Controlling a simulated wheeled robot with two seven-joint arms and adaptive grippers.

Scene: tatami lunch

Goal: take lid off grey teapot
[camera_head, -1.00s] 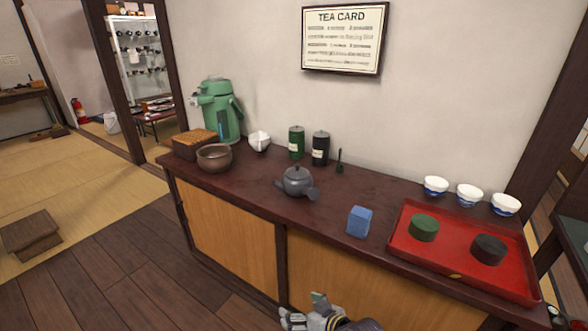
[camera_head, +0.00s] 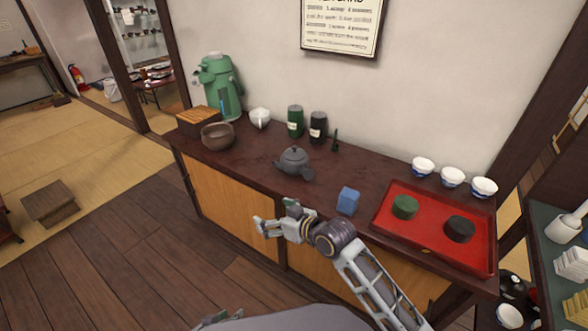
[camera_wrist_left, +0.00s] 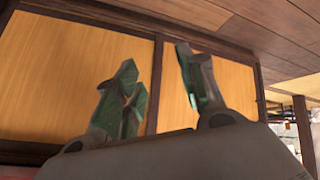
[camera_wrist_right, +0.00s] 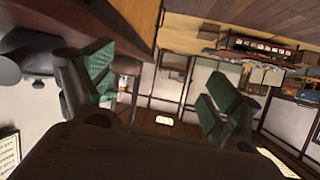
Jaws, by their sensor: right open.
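The grey teapot (camera_head: 294,162) stands on the dark wooden counter, with its lid (camera_head: 294,153) seated on top and a small knob on the lid. My right gripper (camera_head: 277,216) is open and empty in front of the counter edge, nearer to me than the teapot and apart from it. In the right wrist view the right gripper (camera_wrist_right: 160,95) has its fingers wide apart, and a dark grey shape that looks like the teapot (camera_wrist_right: 30,62) is at the left edge. In the left wrist view my left gripper (camera_wrist_left: 155,75) is open and empty, facing the cabinet front.
A blue block (camera_head: 348,201) and a red tray (camera_head: 428,222) with a green and a dark canister lie to the right. Three bowls (camera_head: 452,177), two tea tins (camera_head: 296,122), a brown bowl (camera_head: 218,136) and a green dispenser (camera_head: 219,88) line the back and left. Counter around the teapot is clear.

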